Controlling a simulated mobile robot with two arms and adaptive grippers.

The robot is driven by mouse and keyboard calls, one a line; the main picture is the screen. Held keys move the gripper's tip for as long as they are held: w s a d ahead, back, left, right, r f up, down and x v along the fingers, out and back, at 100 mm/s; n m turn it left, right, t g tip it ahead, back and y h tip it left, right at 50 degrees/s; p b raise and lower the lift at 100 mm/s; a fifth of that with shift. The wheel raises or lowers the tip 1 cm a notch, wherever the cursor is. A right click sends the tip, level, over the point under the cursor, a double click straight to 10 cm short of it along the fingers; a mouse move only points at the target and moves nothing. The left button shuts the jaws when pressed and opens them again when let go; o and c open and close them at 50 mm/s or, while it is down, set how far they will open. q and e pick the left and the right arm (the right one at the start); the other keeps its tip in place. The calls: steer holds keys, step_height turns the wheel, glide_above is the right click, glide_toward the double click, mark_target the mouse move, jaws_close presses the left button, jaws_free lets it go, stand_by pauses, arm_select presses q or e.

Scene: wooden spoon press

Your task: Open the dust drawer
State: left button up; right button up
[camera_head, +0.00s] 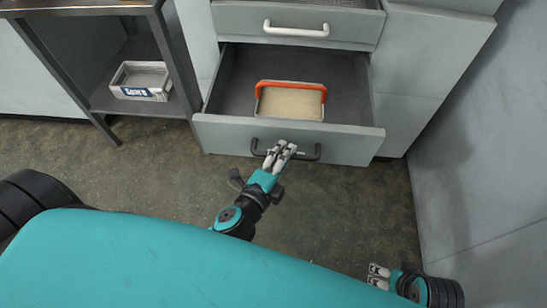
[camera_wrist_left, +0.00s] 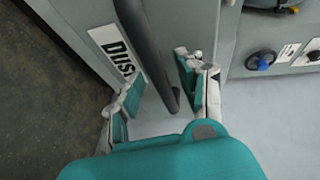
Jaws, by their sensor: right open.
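The dust drawer (camera_head: 350,146) is pulled out from the lower part of the grey cabinet. A tub with an orange rim (camera_head: 291,104) and pale contents sits inside it. The drawer's dark bar handle (camera_head: 315,152) is on its front. My left gripper (camera_head: 279,153) is at the handle. In the left wrist view, the handle (camera_wrist_left: 150,45) passes between the fingers of my left gripper (camera_wrist_left: 162,88), which stand apart with a gap around the bar. My right gripper (camera_head: 378,276) is open and empty at the lower right.
A closed upper drawer (camera_head: 240,21) has a white handle (camera_head: 296,28). A metal tin (camera_head: 141,80) stands on the low shelf of a dark-framed rack at left. A grey wall (camera_head: 475,150) bounds the right. Brown floor (camera_head: 340,220) in front is clear.

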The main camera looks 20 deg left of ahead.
arm_select(q)
steer(key=v, duration=1.1)
steer(key=shift+s, duration=0.15)
